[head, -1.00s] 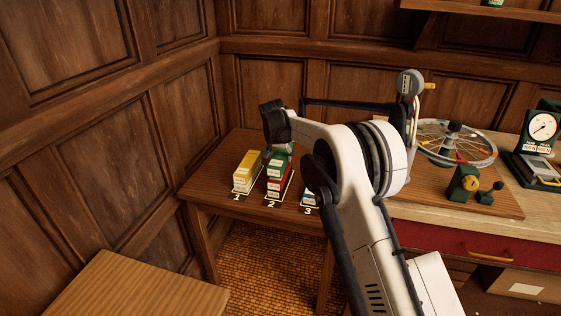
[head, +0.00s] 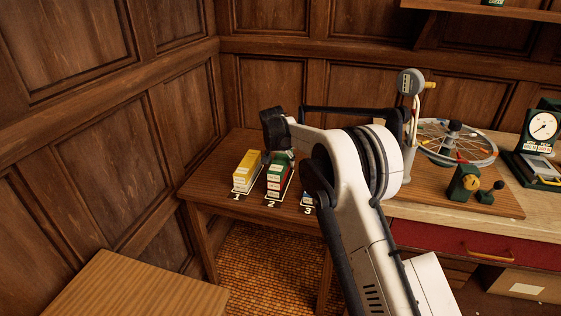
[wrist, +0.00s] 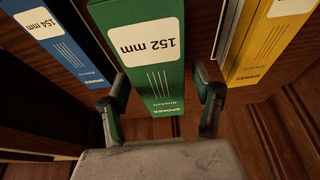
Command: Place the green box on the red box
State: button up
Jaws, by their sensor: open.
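The green box (head: 275,170) is at spot 2 on the wooden table, with the red box (head: 273,186) showing beneath it. My gripper (wrist: 162,112) is open, with one finger on each side of the green box. In the head view my gripper (head: 284,155) is at the top of the stack and partly hides it. The red box cannot be made out in the wrist view.
A yellow box (head: 246,170) stands close on the left at spot 1. A blue box (head: 307,199) at spot 3 is mostly hidden by my arm. A spoked wheel (head: 455,142) and a dial gauge (head: 541,127) stand on the right. The wood-panelled wall is close behind.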

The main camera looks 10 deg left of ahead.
jog(key=v, duration=1.2)
jog(key=shift+r+p, duration=0.2)
jog(key=shift+p, duration=0.15)
jog(key=shift+w, duration=0.1)
jog(key=s+d+r, duration=0.3)
jog(key=d+r, duration=0.3)
jog(key=s+d+r, duration=0.4)
jog(key=d+r, duration=0.1)
jog(key=d, duration=0.2)
jog(key=s+d+r+t, duration=0.1)
jog(key=s+d+r, duration=0.6)
jog(key=s+d, duration=1.4)
jog(key=s, duration=0.5)
jog(key=s+d+f, duration=0.3)
jog(key=s+f, duration=0.1)
jog(key=s, duration=0.4)
jog(key=s+d+f+t, duration=0.1)
jog(key=s+d+f, duration=0.2)
jog(key=s, duration=0.5)
jog(key=shift+f+n+t, duration=0.3)
jog(key=shift+f, duration=0.4)
